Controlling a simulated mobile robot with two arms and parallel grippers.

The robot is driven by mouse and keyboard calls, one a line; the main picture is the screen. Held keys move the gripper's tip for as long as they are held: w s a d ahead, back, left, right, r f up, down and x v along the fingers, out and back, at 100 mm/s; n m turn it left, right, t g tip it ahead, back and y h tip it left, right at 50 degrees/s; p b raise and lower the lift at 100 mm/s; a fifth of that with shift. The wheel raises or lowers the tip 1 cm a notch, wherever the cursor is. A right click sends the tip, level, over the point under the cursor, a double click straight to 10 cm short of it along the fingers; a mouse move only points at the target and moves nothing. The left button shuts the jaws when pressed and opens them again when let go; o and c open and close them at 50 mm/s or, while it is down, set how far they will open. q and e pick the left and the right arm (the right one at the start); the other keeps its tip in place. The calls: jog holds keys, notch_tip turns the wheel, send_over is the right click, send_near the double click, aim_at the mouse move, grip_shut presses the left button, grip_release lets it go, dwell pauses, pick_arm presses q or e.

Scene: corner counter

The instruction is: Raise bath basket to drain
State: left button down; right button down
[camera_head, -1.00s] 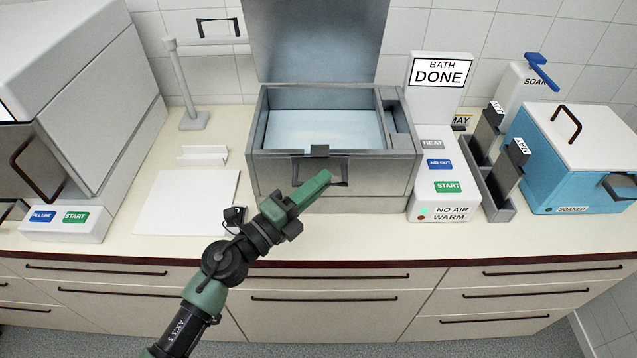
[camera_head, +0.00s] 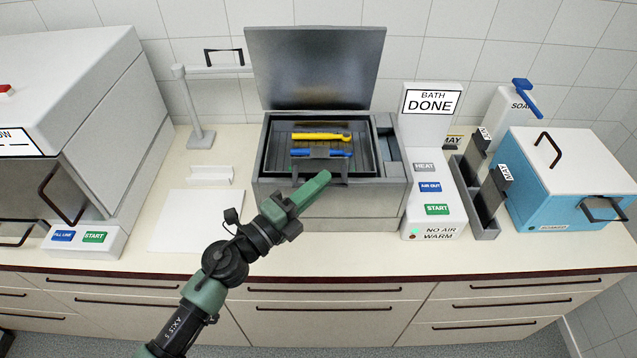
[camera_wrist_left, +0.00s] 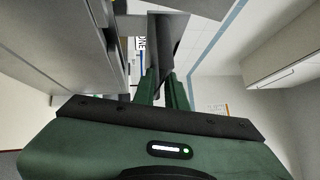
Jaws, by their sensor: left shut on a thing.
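The bath (camera_head: 330,206) is a steel tank with its lid (camera_head: 315,68) standing open at the back. A dark slatted basket (camera_head: 279,152) shows at the bath's top opening. A yellow tool (camera_head: 318,137) and a blue tool (camera_head: 308,153) lie across it. A grey handle bracket (camera_head: 320,166) stands at the basket's front. My green left gripper (camera_head: 322,178) is shut on this handle, coming from the front left. The left wrist view shows its fingers (camera_wrist_left: 166,90) at a grey plate (camera_wrist_left: 165,40). My right gripper is not in view.
A control panel (camera_head: 437,195) with a "BATH DONE" sign (camera_head: 430,102) stands right of the bath. Further right are a grey holder (camera_head: 478,205) and a blue box (camera_head: 560,190). A post with an arm (camera_head: 195,105), a white tray (camera_head: 210,174) and a white mat (camera_head: 195,220) are at left.

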pick_arm(q)
jog(key=shift+w+r, duration=0.1)
jog(key=shift+r, duration=0.2)
jog(key=c, duration=1.5)
grip_release()
jog(key=shift+r, duration=0.1)
jog(key=shift+o, duration=0.2)
jog(key=b+v, duration=0.3)
jog(key=v, duration=0.5)
